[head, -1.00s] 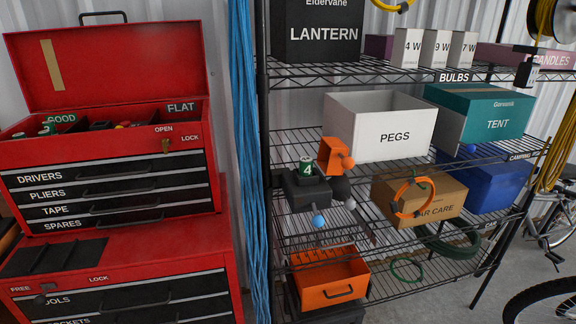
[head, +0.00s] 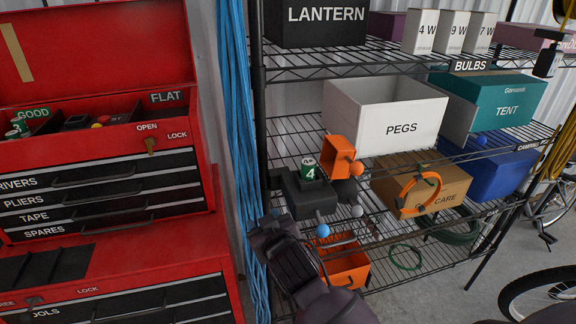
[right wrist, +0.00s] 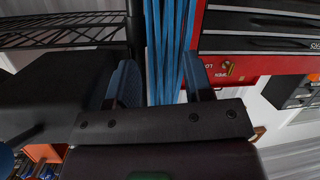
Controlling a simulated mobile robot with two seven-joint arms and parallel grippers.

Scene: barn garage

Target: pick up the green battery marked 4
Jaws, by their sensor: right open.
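The green battery marked 4 (head: 309,172) stands upright in the top of a black box-shaped holder (head: 312,200) on the wire shelf, in the middle of the head view. My right gripper (head: 268,226) is below and left of that holder, in front of the blue cords. It is open and empty, apart from the battery. In the right wrist view its two fingers (right wrist: 160,86) are spread, with blue cords beyond them and a large dark shape at the left. The battery cannot be made out there. My left gripper is not in view.
An orange bin (head: 338,148) and coloured knobs sit right of the holder. A white PEGS box (head: 385,115) stands behind. Blue cords (head: 240,130) hang by the shelf post. The red tool chest (head: 110,255) is at left, with green batteries (head: 20,126) in its tray.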

